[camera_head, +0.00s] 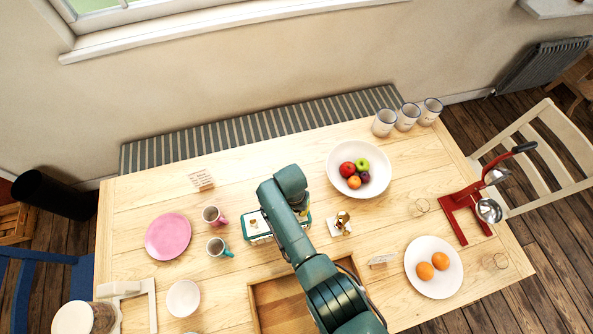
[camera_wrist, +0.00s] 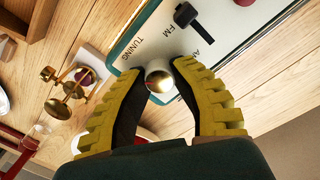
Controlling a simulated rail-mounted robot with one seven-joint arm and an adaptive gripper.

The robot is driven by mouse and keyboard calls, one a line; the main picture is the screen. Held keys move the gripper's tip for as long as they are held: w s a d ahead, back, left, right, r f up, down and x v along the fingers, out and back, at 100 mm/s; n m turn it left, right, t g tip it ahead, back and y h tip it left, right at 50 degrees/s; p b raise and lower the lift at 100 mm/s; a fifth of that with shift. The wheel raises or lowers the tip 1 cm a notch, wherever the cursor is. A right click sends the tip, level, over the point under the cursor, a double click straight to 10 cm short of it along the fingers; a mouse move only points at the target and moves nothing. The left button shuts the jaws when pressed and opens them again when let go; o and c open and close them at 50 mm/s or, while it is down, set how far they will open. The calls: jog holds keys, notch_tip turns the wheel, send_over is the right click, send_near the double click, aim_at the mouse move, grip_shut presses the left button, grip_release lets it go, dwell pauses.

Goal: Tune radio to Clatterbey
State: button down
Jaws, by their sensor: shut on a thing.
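The radio (camera_head: 257,226), pale with a green casing, stands mid-table in the head view, partly hidden by my arm. In the wrist view its off-white panel (camera_wrist: 235,50) fills the upper right, with "TUNING", "FM" and part of "AM" lettered on it. A round brass knob (camera_wrist: 158,84) sits beside "TUNING". My gripper (camera_wrist: 158,74) has yellow ribbed fingers shut on this knob, one on each side. A black lever (camera_wrist: 190,18) lies close by, between the FM and AM letters. The dial and any station name are out of sight.
A small brass object (camera_head: 342,222) on a pale base stands close right of the radio. Two mugs (camera_head: 214,216) stand left of it. A fruit bowl (camera_head: 333,160) is behind right; a wooden tray (camera_head: 258,310) is in front.

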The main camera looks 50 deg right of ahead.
jog(key=shift+f, duration=0.1)
dwell(0.5)
jog(key=c, duration=0.8)
grip_release()
jog(key=shift+o, duration=0.2)
jog(key=shift+r, duration=0.2)
notch_tip(320, 180, up, 12)
jog(key=shift+w+a+f, duration=0.15)
jog(key=shift+w, duration=0.15)
